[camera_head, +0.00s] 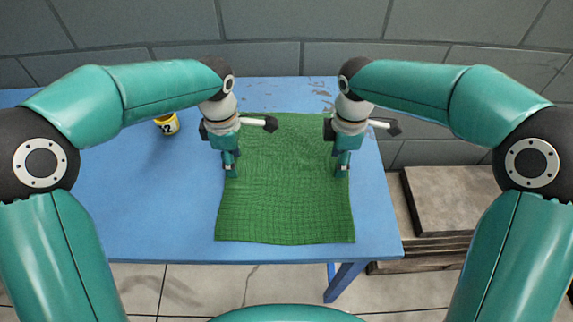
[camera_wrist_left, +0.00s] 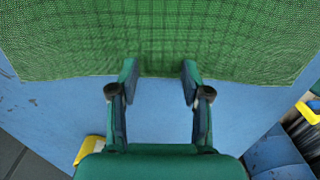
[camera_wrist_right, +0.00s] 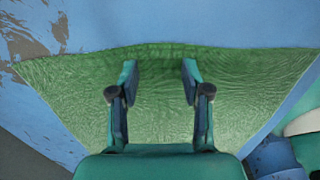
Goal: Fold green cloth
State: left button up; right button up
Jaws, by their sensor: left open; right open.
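The green cloth (camera_head: 285,205) lies spread out on the blue table, a little rippled, with a grid pattern. It also shows in the left wrist view (camera_wrist_left: 220,35) and the right wrist view (camera_wrist_right: 160,115). My left gripper (camera_head: 230,172) is open and empty at the cloth's left edge, its fingertips by that edge in its wrist view (camera_wrist_left: 155,72). My right gripper (camera_head: 342,172) is open and empty at the cloth's right edge, its fingertips just inside that edge in its wrist view (camera_wrist_right: 157,72). Whether the fingertips touch the cloth, I cannot tell.
The blue table (camera_head: 130,200) is bare left of the cloth, except for a yellow container (camera_head: 167,124) at the back left. A narrow table strip is free on the right. Grey slabs (camera_head: 455,200) are stacked beyond the table's right edge. A grey wall (camera_head: 270,50) stands behind.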

pick_arm(q)
jog(key=shift+f, duration=0.1)
pick_arm(e)
jog(key=shift+f, duration=0.15)
pick_arm(q)
jog(key=shift+f, duration=0.2)
pick_arm(e)
jog(key=shift+f, duration=0.15)
pick_arm(q)
jog(key=c, duration=0.7)
pick_arm(e)
jog(key=shift+s, duration=0.1)
jog(key=c, duration=0.7)
pick_arm(q)
jog(key=shift+s, duration=0.1)
grip_shut()
pick_arm(e)
jog(key=shift+f, duration=0.1)
grip_shut()
